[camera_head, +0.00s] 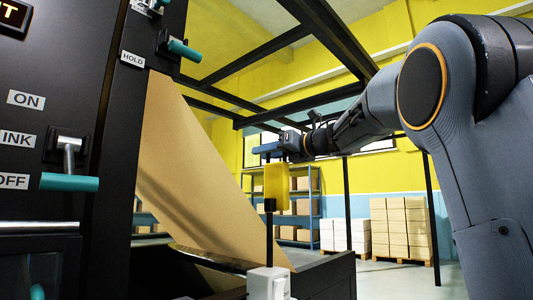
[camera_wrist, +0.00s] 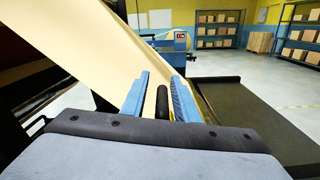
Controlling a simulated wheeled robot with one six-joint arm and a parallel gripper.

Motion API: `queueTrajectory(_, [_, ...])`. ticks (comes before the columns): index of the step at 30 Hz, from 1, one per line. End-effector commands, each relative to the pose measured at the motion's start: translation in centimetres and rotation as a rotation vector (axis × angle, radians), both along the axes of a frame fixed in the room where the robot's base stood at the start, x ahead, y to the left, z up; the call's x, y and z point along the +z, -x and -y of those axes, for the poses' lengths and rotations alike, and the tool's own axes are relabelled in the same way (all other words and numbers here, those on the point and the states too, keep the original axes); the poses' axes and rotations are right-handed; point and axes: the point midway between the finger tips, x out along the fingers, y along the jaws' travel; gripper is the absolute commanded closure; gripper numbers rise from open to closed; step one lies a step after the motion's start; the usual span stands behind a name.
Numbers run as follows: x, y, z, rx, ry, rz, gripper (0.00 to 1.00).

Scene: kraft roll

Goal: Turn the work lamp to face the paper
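The work lamp (camera_head: 277,187) is a yellow block on a thin black upright post above a white box. It stands right of the brown paper sheet (camera_head: 190,170), which slopes down from the dark machine. The paper shows pale in the wrist view (camera_wrist: 85,40). My gripper (camera_head: 262,149) is just above the lamp's yellow head. In the wrist view its two blue fingers (camera_wrist: 159,85) are apart, with a black rod (camera_wrist: 162,103) between them. A gap shows left of the rod, and the right finger is close to it. Whether the right finger touches the rod I cannot tell.
The machine panel with teal-handled levers (camera_head: 70,182) stands at left. A black frame post (camera_head: 433,210) and overhead beams surround the area. Pallets of boxes (camera_head: 398,228) and shelves (camera_head: 308,207) stand far back. In the wrist view, open floor (camera_wrist: 220,65) lies beyond.

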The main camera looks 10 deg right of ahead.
Motion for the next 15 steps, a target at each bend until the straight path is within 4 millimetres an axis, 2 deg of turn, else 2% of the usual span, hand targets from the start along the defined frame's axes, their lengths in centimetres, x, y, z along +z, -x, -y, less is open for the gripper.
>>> queueTrajectory(10, [0.1, 0.2, 0.5, -0.006, 0.0, 0.002, 0.71])
queueTrajectory(15, [0.2, 1.9, 1.7, -0.008, 0.0, 0.003, 0.71])
